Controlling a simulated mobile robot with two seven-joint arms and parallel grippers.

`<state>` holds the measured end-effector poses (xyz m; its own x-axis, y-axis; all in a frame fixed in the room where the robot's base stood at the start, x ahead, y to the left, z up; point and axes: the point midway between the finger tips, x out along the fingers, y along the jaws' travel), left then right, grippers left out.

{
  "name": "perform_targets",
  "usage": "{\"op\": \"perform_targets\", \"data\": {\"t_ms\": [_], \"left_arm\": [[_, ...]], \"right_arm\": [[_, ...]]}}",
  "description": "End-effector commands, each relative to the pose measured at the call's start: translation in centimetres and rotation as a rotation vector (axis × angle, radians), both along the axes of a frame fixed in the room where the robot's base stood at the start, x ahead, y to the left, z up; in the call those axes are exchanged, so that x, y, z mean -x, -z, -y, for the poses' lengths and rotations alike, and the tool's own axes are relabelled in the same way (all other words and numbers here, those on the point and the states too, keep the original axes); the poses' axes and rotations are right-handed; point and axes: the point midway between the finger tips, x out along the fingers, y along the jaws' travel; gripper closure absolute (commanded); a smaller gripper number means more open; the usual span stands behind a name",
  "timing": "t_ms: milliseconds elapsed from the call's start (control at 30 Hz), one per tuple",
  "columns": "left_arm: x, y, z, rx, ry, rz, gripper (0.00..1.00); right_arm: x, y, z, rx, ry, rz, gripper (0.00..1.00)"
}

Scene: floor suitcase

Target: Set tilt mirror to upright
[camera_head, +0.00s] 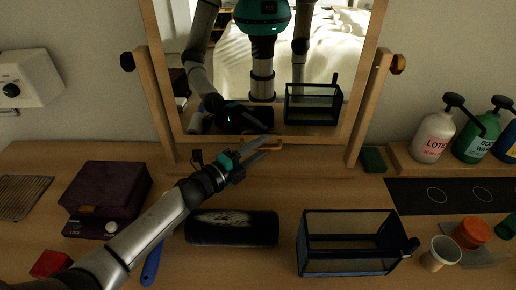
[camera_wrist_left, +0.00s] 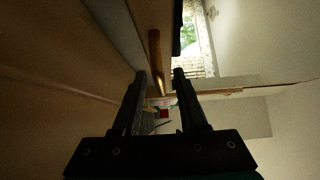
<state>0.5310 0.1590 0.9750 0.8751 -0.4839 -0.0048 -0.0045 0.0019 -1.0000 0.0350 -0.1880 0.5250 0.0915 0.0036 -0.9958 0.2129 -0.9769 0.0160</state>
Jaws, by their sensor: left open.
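The tilt mirror has a light wooden frame (camera_head: 361,75) held between two wooden posts at the back of the counter. My right gripper is not seen directly.
A purple box (camera_head: 106,190) is at left. Pump bottles (camera_head: 434,138) stand on a shelf at right, with a white cup (camera_head: 440,253) and an orange-red lid (camera_head: 471,232) in front.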

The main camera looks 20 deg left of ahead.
Motion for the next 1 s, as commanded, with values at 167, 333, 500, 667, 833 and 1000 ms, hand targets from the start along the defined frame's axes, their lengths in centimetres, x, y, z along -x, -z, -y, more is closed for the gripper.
{"op": "perform_targets", "data": {"t_ms": [167, 333, 500, 667, 833, 1000], "left_arm": [[0.6, 0.0, -0.3, 0.000, 0.000, 0.000, 0.58], [2.4, 0.0, -1.4, -0.001, 0.000, -0.003, 0.58], [4.9, 0.0, -2.6, -0.002, 0.001, -0.002, 0.58], [7.1, 0.0, -3.9, -0.001, 0.000, -0.003, 0.58], [9.4, 0.0, -5.2, -0.001, -0.001, -0.003, 0.58], [11.5, 0.0, -6.3, 0.000, 0.000, -0.002, 0.58]], "right_arm": [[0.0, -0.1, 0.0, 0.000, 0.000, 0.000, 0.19], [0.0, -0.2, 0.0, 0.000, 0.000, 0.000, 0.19], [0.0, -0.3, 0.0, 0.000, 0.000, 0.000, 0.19], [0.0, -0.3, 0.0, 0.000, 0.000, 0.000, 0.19], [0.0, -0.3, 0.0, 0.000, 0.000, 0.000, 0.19], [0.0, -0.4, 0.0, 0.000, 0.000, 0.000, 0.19]]}}
